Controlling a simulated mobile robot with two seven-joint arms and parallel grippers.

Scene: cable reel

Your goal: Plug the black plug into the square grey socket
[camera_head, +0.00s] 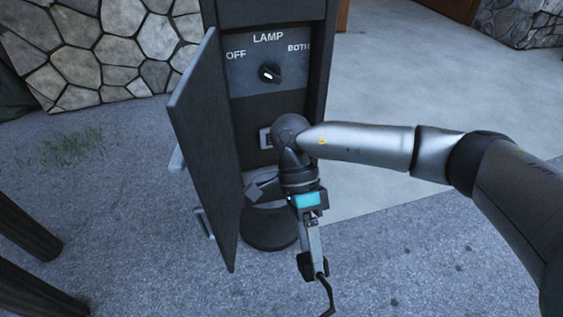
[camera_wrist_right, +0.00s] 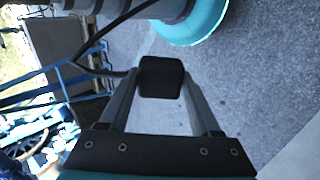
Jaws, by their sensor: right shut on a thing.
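My right gripper (camera_head: 313,264) hangs pointing down in front of the dark pedestal (camera_head: 318,60), shut on the black plug (camera_head: 305,266). In the right wrist view the plug (camera_wrist_right: 162,78) sits between the two fingertips as a dark block, and its cable (camera_wrist_right: 105,73) leaves to the left. In the head view the cable (camera_head: 329,295) trails below the gripper. A small grey-framed fitting (camera_head: 265,138) on the pedestal front is mostly hidden behind my right wrist; I cannot tell whether it is the square grey socket. My left gripper is not in view.
A dark door panel (camera_head: 205,145) stands open left of the pedestal front. Above is a LAMP knob (camera_head: 269,73). A stone wall (camera_head: 100,45) lies behind left. Dark posts (camera_head: 30,225) stand at lower left. The paving right of the gripper is clear.

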